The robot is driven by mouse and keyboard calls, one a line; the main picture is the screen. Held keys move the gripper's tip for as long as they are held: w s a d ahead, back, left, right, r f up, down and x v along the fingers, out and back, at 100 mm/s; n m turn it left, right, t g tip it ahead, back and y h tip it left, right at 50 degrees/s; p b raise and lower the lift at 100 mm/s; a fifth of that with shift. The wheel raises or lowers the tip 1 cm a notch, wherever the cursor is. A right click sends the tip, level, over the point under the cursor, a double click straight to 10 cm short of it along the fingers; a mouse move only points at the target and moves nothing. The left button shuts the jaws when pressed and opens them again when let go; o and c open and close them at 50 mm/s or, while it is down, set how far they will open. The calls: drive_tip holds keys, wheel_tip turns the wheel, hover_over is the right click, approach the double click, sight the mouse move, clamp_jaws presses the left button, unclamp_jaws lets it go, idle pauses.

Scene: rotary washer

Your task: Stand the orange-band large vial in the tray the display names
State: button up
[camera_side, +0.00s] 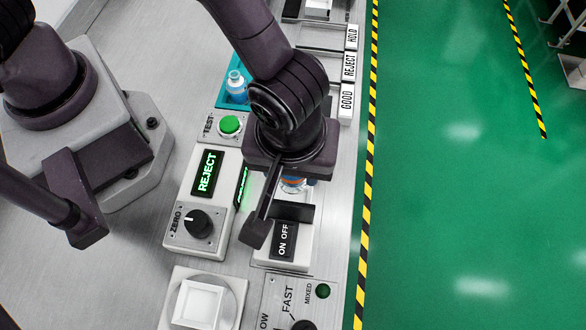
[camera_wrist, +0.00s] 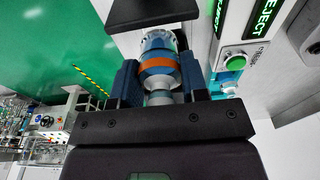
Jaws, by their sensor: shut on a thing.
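The orange-band large vial (camera_wrist: 158,66) sits between the two fingers of my gripper (camera_wrist: 159,84) in the wrist view, and the fingers are shut on it. In the side view a sliver of the vial (camera_side: 292,185) shows under my gripper (camera_side: 290,165), above the station with the ON OFF switch (camera_side: 284,240). Whether its base touches that station is hidden. The display (camera_side: 206,172) reads REJECT in green. The tray labels HOLD (camera_side: 352,36), REJECT (camera_side: 349,66) and GOOD (camera_side: 347,99) stand in a row at the upper right; my arm partly hides the trays.
A blue tray (camera_side: 221,98) holding another vial (camera_side: 236,84) lies left of my arm. A green TEST button (camera_side: 229,124), a ZERO knob (camera_side: 197,222) and a white scale pan (camera_side: 198,303) stand nearby. The bench's right edge drops to a green floor (camera_side: 460,190).

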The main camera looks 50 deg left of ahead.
wheel_tip(320, 180, up, 9)
drive_tip(key=shift+r, duration=0.1)
drive_tip(key=shift+w+a+r, duration=0.1)
drive_tip(key=shift+w+r, duration=0.1)
drive_tip(key=shift+r, duration=0.1)
drive_tip(key=w+a+f+n, duration=0.2)
drive_tip(key=a+n, duration=0.1)
drive_tip(key=a, duration=0.5)
drive_tip(key=w+a+f+n+g, duration=0.1)
drive_tip(key=w+a+n, duration=0.2)
drive_tip(key=a, duration=0.4)
drive_tip(key=w+a+f+n, duration=0.2)
drive_tip(key=a+n, duration=0.1)
drive_tip(key=a, duration=0.5)
approach(324, 66)
drive_tip(key=shift+s+a+f, duration=0.15)
drive_tip(key=shift+s+a, duration=0.15)
drive_tip(key=shift+s, duration=0.3)
drive_tip(key=shift+s+a+f, duration=0.2)
drive_tip(key=shift+s+a, duration=0.15)
drive_tip(key=shift+s, duration=0.2)
drive_tip(key=shift+w+f, duration=0.2)
drive_tip(key=shift+f, duration=0.1)
drive_tip(key=shift+w+f, duration=0.1)
drive_tip(key=shift+f, duration=1.5)
